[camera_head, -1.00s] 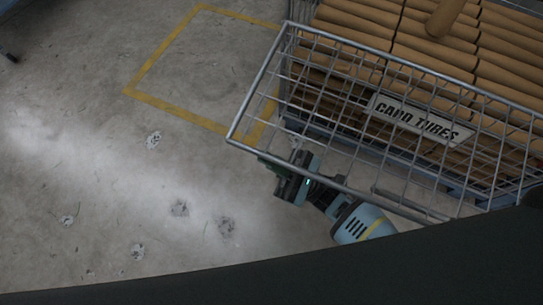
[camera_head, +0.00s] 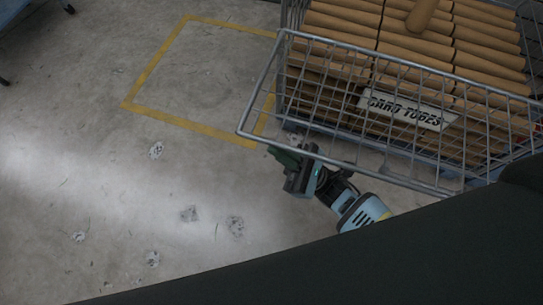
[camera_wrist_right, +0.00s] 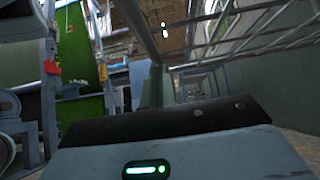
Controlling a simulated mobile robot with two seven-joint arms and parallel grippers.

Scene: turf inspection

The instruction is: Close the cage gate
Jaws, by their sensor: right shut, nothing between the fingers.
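The cage gate (camera_head: 262,82) is a grey wire-mesh panel with a tubular frame, at the right of the head view. It stands out at an angle from the cage (camera_head: 284,12), which is full of brown card tubes (camera_head: 415,50). A white sign reading CARD TUBES (camera_head: 405,109) shows through the mesh. My right gripper (camera_head: 291,150) is shut and empty, close to the gate's lower bar at its left end. Contact cannot be told, and the bar and mesh partly hide the fingers. Metal bars (camera_wrist_right: 265,42) show in the right wrist view. My left gripper is not in view.
A yellow floor outline (camera_head: 150,68) lies left of the cage, empty. The concrete floor (camera_head: 100,190) is open to the left, with pale worn spots. Green panels (camera_wrist_right: 75,50) and blue-grey frames stand left in the right wrist view.

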